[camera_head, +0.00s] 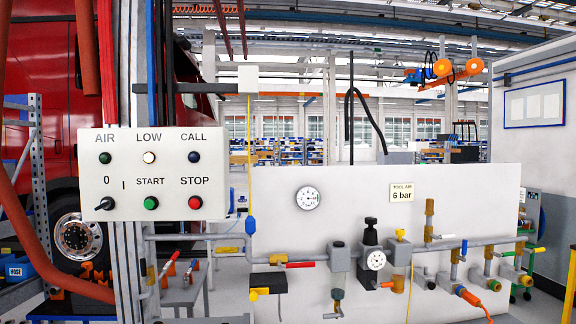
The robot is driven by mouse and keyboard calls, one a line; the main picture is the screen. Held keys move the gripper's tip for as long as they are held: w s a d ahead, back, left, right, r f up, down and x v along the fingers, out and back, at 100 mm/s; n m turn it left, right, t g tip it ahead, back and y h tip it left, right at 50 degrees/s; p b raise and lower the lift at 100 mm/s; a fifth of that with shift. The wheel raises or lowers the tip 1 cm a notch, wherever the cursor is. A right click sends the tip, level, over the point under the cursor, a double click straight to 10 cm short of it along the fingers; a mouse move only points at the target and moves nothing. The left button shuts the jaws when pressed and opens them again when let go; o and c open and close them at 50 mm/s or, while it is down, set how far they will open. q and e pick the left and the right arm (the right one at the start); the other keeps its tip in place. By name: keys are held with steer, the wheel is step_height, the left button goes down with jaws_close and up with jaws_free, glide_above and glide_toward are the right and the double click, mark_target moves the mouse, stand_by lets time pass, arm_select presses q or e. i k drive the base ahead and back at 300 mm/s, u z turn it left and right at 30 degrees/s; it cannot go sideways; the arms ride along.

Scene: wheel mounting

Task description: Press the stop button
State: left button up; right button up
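The red STOP button (195,202) is at the lower right of a white control panel (125,170) at the left. The word STOP is printed above it. Left of it is the green START button (151,203), and further left a black rotary switch (105,203) marked 0 and I. Above the STOP button is a dark blue CALL light or button (194,157). The LOW lamp (149,157) glows pale yellow, and the AIR lamp (105,158) is dark green. Nothing covers the panel's front. Neither of my grippers is in view.
A white board (330,188) right of the panel carries a gauge (307,198) and a sign reading 6 bar. Pipes with valves (374,250) run along its lower part. Thick red hoses (30,240) hang at the left. A red truck (40,80) stands behind.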

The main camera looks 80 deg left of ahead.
mark_target(193, 203)
steer(key=u, duration=3.4)
